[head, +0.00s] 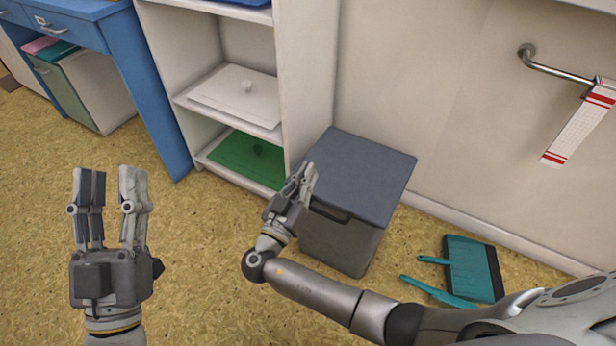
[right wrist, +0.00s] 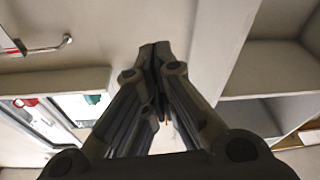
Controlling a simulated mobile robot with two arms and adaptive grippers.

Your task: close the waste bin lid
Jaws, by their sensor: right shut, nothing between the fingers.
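The grey waste bin (head: 340,245) stands on the floor against the wall, beside the shelf unit. Its dark grey lid (head: 365,175) lies flat across the top, and I see no clear gap under its edge. My right gripper (head: 308,172) is shut and empty, at the lid's left side in the head view. It hides part of the lid's near left edge, and I cannot tell whether it touches. In the right wrist view its fingertips (right wrist: 155,50) are together. My left gripper (head: 110,172) is open and empty above the floor, well left of the bin.
A white shelf unit (head: 302,80) stands close behind the bin's left side. A teal dustpan (head: 470,270) and brush (head: 435,292) lie on the floor to the right. A wall rail (head: 555,70) holds a paper strip. Floor at left is clear.

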